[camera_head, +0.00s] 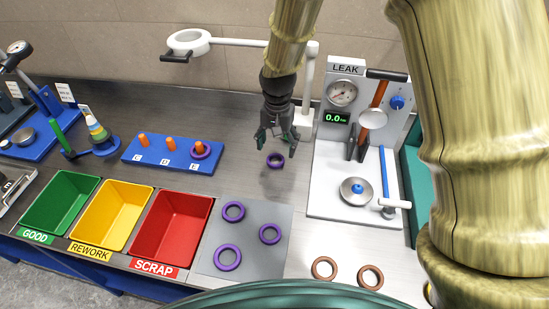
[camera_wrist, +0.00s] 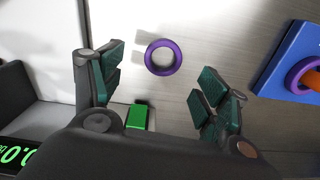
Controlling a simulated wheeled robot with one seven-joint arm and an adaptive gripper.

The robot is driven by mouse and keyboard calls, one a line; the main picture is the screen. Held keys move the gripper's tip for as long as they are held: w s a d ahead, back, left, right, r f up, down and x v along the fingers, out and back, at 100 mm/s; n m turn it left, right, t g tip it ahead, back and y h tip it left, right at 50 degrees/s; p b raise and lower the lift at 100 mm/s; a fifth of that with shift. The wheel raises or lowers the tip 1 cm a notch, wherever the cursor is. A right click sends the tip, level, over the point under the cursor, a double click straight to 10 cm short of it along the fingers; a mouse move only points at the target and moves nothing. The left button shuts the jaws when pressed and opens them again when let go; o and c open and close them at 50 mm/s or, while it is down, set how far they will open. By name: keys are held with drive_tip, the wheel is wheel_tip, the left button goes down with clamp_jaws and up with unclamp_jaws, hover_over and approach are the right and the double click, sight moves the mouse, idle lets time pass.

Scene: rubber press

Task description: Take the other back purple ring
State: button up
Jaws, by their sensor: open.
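A purple ring (camera_head: 275,160) lies flat on the bench, left of the leak tester. My gripper (camera_head: 276,140) hangs above it, pointing down, open and empty. In the wrist view the same ring (camera_wrist: 163,57) shows whole, beyond and between the open fingers (camera_wrist: 158,88), not touched by them. Three more purple rings lie on the grey mat (camera_head: 272,208): one at the back left (camera_head: 233,211), one at the right (camera_head: 270,233) and one at the front left (camera_head: 228,257). Another purple ring (camera_head: 200,150) is around peg E on the blue peg board.
The leak tester (camera_head: 325,200) stands right of my gripper, with gauge and lever. The blue peg board (camera_head: 160,160) is to the left. Green, yellow and red bins (camera_head: 170,226) stand at the front left. Two brown rings (camera_head: 324,268) lie at the front. A lamp arm (camera_head: 240,42) spans behind.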

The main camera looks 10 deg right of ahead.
sight(275, 162)
drive_tip(key=shift+f, duration=0.3)
drive_tip(key=shift+s, duration=0.25)
drive_tip(key=shift+f+p, duration=0.15)
drive_tip(key=shift+p, duration=0.15)
drive_tip(key=shift+w+a+f+p, duration=0.1)
drive_tip(key=shift+w+f+p, duration=0.1)
drive_tip(key=shift+f+p, duration=0.25)
drive_tip(key=shift+w+a+f+p, duration=0.1)
drive_tip(key=shift+w+f+p, duration=0.1)
drive_tip(key=shift+f, duration=0.45)
drive_tip(key=shift+f+p, duration=0.45)
drive_tip(key=shift+f, duration=0.9)
drive_tip(key=c, duration=1)
